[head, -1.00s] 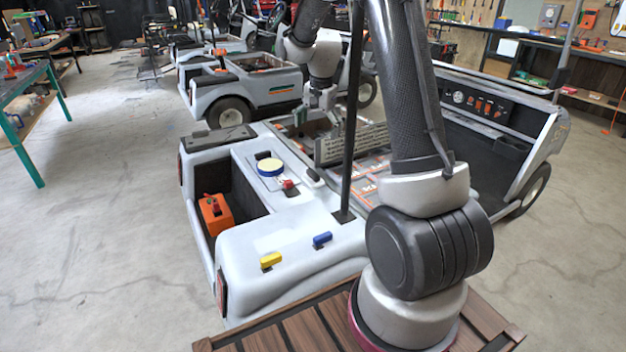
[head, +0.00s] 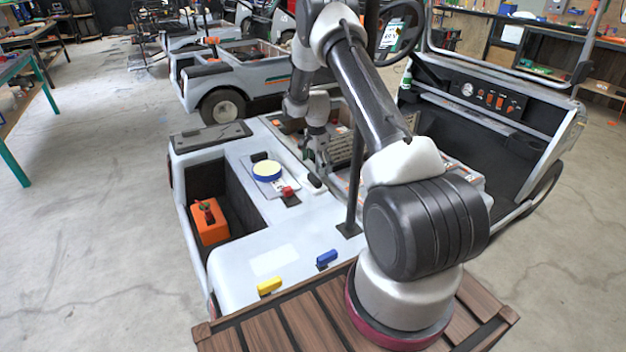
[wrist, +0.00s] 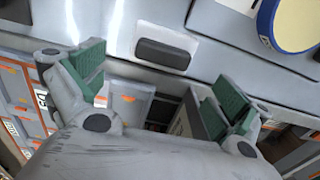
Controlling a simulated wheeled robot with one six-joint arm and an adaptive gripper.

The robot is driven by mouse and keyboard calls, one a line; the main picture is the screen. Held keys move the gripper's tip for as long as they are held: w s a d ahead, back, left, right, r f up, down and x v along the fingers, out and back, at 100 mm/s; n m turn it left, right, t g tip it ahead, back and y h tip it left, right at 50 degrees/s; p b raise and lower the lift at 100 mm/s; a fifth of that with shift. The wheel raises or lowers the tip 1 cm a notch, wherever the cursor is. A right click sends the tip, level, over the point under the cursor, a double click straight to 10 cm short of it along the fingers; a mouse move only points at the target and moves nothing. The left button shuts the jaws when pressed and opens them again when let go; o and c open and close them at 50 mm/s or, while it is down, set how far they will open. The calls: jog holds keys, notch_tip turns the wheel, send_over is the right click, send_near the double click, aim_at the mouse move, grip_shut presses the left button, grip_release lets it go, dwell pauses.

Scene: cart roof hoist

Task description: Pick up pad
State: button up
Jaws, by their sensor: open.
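A round pad with a cream top and blue rim (head: 267,170) lies on the cart's light grey deck in the head view. Part of it also shows at the top right of the wrist view (wrist: 293,22). My gripper (head: 311,158) hangs over the cart's open bay, right of the pad and apart from it. In the wrist view my gripper (wrist: 162,84) has its green-padded fingers spread wide, with nothing held between them.
A red switch (head: 287,191) is close below the pad. A yellow block (head: 269,286) and a blue block (head: 326,259) sit on the deck's near edge. An orange box (head: 209,222) stands in the side recess. A dark post (head: 355,190) rises right of the gripper.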

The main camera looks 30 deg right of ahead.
aim_at(317, 177)
notch_tip(317, 177, down, 8)
jog(key=shift+w+d, duration=0.15)
jog(key=c, duration=0.9)
notch_tip(317, 177, up, 18)
jog(key=shift+r, duration=0.1)
dwell(0.4)
jog(key=o, duration=0.6)
jog(key=shift+c, duration=0.2)
jog(key=c, duration=0.3)
